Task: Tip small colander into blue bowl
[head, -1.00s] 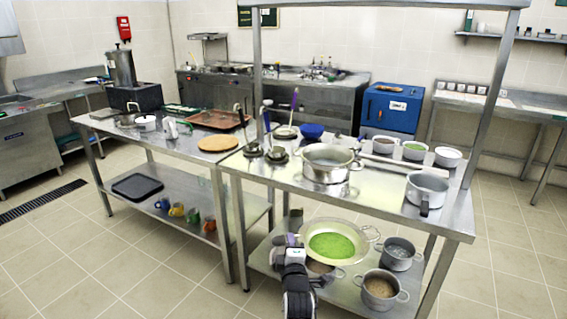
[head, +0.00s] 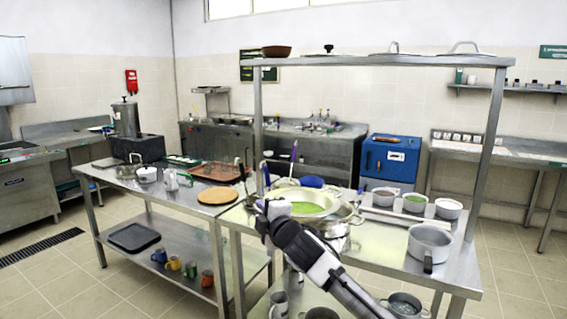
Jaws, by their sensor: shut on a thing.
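The small colander (head: 325,201), a wide pale metal vessel with green contents (head: 303,208), is in the head view above the worktop, about level. My gripper (head: 270,208) is shut on its near left rim. The blue bowl (head: 312,181) stands on the worktop just behind the colander, which hides its lower part. The colander appears apart from the bowl, on its near side.
A large steel pot (head: 335,236) stands under the colander, partly hidden by it and my arm. A grey saucepan (head: 430,242) and small bowls (head: 448,209) stand right. Ladles in holders stand left. An overhead shelf (head: 380,61) spans the worktop on posts.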

